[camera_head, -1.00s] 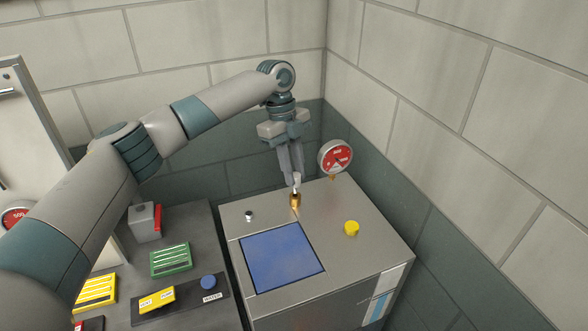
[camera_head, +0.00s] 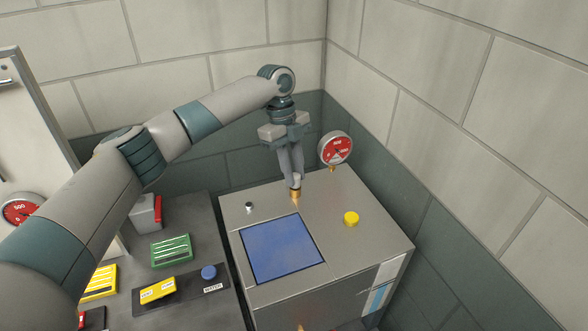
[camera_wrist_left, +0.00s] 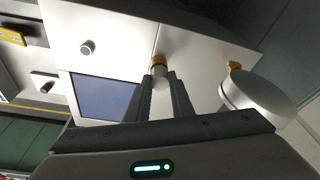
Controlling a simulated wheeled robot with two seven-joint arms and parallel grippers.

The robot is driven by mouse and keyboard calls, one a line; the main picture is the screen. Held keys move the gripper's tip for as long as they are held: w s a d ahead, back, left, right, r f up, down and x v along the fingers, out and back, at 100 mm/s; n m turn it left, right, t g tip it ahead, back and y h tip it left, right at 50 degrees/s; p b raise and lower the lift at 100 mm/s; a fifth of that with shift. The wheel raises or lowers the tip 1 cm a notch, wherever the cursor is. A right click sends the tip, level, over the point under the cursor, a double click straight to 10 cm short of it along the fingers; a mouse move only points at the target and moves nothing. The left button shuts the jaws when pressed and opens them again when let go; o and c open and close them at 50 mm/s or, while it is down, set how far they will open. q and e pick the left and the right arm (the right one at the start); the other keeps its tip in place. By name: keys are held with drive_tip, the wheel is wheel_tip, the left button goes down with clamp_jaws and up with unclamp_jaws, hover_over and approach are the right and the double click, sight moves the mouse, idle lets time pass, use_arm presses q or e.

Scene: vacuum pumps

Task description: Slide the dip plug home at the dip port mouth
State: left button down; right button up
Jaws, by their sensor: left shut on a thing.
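My left gripper (camera_head: 296,182) points down over the steel cabinet and is shut on the dip plug (camera_head: 297,180), a small pale grey piece mostly covered by the fingers. The brass dip port (camera_head: 295,196) stands on the cabinet top directly under the fingertips. In the left wrist view the plug (camera_wrist_left: 160,72) sits between the fingertips, in line with the brass port (camera_wrist_left: 158,61) and seemingly against its mouth. How deep the plug sits cannot be told. My right gripper is not in view.
On the cabinet top (camera_head: 372,240) are a blue panel (camera_head: 282,250), a yellow knob (camera_head: 351,219) and a small metal knob (camera_head: 249,207). A red-faced gauge (camera_head: 335,148) stands close to the right of my gripper. A bench with switches (camera_head: 171,250) is at left.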

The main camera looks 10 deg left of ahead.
use_arm(q)
drive_tip(key=shift+f, duration=0.25)
idle(0.7)
drive_tip(key=c, duration=1.5)
unclamp_jaws()
drive_tip(key=shift+o, duration=0.2)
drive_tip(key=shift+b+v, duration=0.6)
drive_tip(key=shift+v, duration=0.3)
drive_tip(key=b+v, duration=0.5)
drive_tip(key=v, duration=1)
drive_tip(key=shift+r, duration=0.3)
drive_tip(key=shift+f, duration=0.1)
